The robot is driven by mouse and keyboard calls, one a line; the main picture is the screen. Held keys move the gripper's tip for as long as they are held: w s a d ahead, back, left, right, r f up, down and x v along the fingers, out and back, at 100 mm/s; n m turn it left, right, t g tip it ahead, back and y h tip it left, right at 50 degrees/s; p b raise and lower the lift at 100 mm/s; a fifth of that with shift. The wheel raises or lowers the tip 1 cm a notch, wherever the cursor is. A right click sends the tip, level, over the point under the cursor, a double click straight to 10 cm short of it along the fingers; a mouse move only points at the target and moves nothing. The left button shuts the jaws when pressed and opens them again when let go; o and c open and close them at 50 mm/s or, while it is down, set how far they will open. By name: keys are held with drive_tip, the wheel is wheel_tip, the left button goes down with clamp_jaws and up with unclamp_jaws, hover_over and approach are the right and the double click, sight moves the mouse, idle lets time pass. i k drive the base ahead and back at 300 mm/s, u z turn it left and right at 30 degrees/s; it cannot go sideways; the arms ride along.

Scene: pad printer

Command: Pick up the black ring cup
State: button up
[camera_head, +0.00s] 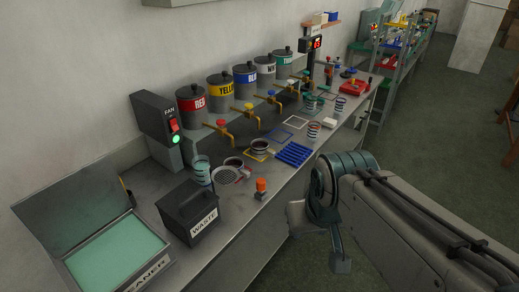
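I cannot tell for sure which cup is the black ring cup. One small cup with a dark rim (260,146) stands at the yellow square outline on the grey bench. Striped cups stand further along, one (314,131) beside the blue rack and one (340,103) near the bench's far end. Their ring colours are too small to read surely. My arm comes in from the lower right, and its end, my gripper (320,240), hangs beside the bench's front edge, apart from all the cups. Its fingers are not clear and I see nothing held.
The bench (150,194) holds a waste bin (190,215), an open cleaner tray (115,250), a fan switch box (158,125) and an orange-topped knob (261,188). Several labelled ink pots with taps line the wall. A blue slatted rack (294,153) lies mid-bench. Open floor lies right.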

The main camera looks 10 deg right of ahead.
sight(263, 150)
drive_tip(key=k, duration=0.55)
drive_tip(key=z, duration=0.85)
drive_tip(key=i, duration=1.1)
drive_tip(key=z, duration=0.35)
